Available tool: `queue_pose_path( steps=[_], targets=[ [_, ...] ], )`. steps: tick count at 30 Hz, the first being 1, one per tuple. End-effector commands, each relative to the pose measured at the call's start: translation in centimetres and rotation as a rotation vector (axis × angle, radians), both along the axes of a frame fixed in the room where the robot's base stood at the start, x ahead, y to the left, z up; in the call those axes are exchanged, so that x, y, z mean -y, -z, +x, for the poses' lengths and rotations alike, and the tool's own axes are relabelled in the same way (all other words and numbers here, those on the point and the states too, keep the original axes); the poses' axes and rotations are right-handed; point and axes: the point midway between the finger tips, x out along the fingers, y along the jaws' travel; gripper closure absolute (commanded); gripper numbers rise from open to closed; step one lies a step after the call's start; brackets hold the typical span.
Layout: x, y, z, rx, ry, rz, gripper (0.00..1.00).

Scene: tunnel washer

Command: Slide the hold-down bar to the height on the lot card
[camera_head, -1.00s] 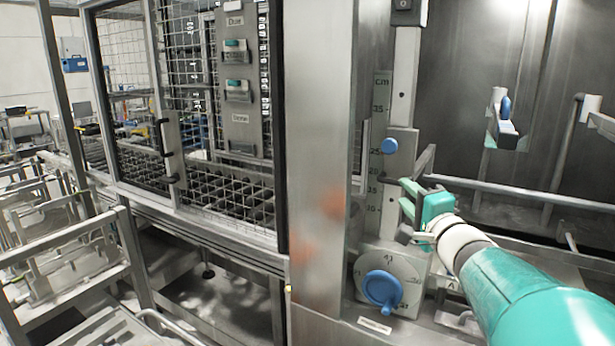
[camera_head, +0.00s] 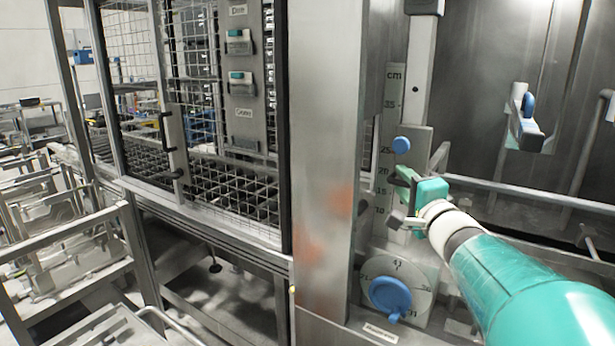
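A tall scale marked in cm (camera_head: 393,82) stands upright at the wash chamber's left edge. A grey slide plate with a blue knob (camera_head: 402,145) sits beside it, the knob close to the 25 mark. A horizontal metal bar (camera_head: 530,193) crosses the chamber to the right; its join to the slide is unclear. My gripper (camera_head: 405,200), on a teal and white arm, is at the slide's lower part, below the knob, near the 15 mark. Its fingers are small and partly hidden, so their opening and any contact cannot be told. I cannot identify a lot card.
Below the slide is a numbered dial with a blue knob (camera_head: 390,295). A steel post (camera_head: 328,170) stands to the left, then a mesh-doored cabinet (camera_head: 228,120) with small holders. Another blue-handled fitting (camera_head: 528,105) is inside the chamber. Metal racks (camera_head: 70,235) fill the left.

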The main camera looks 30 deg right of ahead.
Motion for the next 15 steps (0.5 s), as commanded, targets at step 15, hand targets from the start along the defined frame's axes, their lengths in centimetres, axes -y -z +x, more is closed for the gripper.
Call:
queue_pose_path(
  steps=[15],
  targets=[
    [-0.24, -0.01, -0.05, -0.001, 0.001, 0.000, 0.91]
  ],
)
